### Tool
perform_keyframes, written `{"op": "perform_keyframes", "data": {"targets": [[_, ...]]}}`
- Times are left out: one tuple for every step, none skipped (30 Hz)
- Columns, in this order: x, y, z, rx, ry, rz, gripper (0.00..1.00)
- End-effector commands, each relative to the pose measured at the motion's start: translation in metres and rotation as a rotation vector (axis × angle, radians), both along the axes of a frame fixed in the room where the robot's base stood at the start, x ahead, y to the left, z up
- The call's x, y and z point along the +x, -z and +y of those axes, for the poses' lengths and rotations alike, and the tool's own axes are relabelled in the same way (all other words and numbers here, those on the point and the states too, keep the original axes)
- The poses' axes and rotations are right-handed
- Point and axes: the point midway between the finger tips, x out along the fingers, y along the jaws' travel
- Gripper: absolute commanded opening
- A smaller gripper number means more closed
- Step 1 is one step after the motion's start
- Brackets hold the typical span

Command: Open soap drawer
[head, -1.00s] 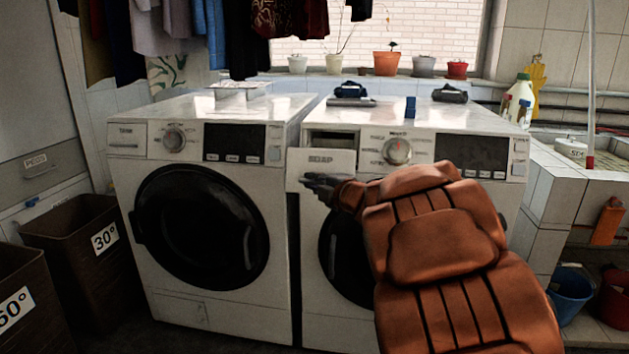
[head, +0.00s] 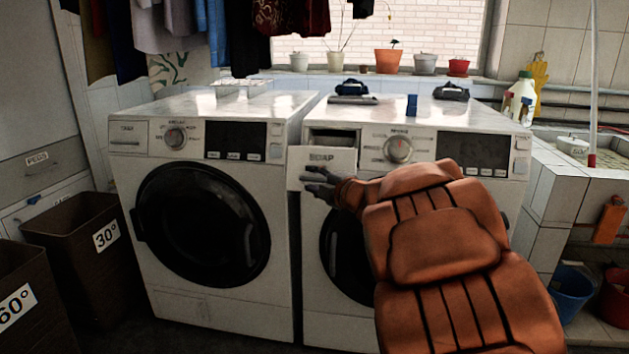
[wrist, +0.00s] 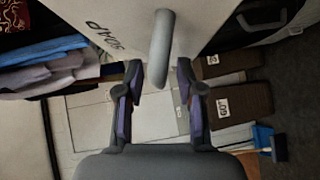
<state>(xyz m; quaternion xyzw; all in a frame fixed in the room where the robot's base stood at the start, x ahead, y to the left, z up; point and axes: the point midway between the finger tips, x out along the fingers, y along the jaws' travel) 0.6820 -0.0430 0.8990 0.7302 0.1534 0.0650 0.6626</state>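The soap drawer (head: 322,160), a white front marked SOAP, sits at the upper left of the right washing machine (head: 345,320). It stands out from the machine, and a dark opening shows above and behind its front. My gripper (head: 322,183) is at the drawer's lower front. In the wrist view, the drawer front (wrist: 118,22) fills the top, with its rounded grey handle (wrist: 160,45) standing out toward me. The two fingers of my gripper (wrist: 159,70) are apart, one on each side of the handle, with a gap visible on both sides.
A second washing machine (head: 200,285) stands close on the left. Brown laundry bins (head: 75,265) are at the far left. A tiled sink (head: 575,180) is at the right. Clothes hang above. A blue item (head: 411,105) and dark-topped items lie on the right machine.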

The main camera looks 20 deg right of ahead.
Motion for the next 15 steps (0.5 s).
{"op": "perform_keyframes", "data": {"targets": [[-0.001,0.0,0.0,0.0,0.0,0.0,0.37],[-0.001,0.0,-0.001,0.0,0.0,0.0,0.37],[-0.003,0.0,-0.001,0.0,0.0,0.0,0.37],[-0.004,0.0,-0.002,0.0,0.001,0.0,0.37],[-0.006,-0.001,-0.003,0.0,0.001,0.0,0.37],[-0.01,-0.001,-0.004,0.001,0.001,0.0,0.37],[-0.013,-0.001,-0.005,0.001,0.002,0.0,0.37],[-0.016,-0.002,-0.007,0.001,0.002,0.0,0.37],[-0.021,-0.003,-0.008,0.0,0.003,-0.002,0.37],[-0.025,-0.004,-0.009,-0.001,0.003,-0.002,0.37],[-0.029,-0.005,-0.01,-0.002,0.003,-0.002,0.37],[-0.035,-0.006,-0.013,-0.003,0.004,-0.003,0.37],[-0.039,-0.006,-0.015,-0.003,0.005,-0.002,0.37],[-0.043,-0.006,-0.016,-0.003,0.004,-0.003,0.37],[-0.048,-0.006,-0.017,-0.001,0.003,-0.001,0.37]]}}
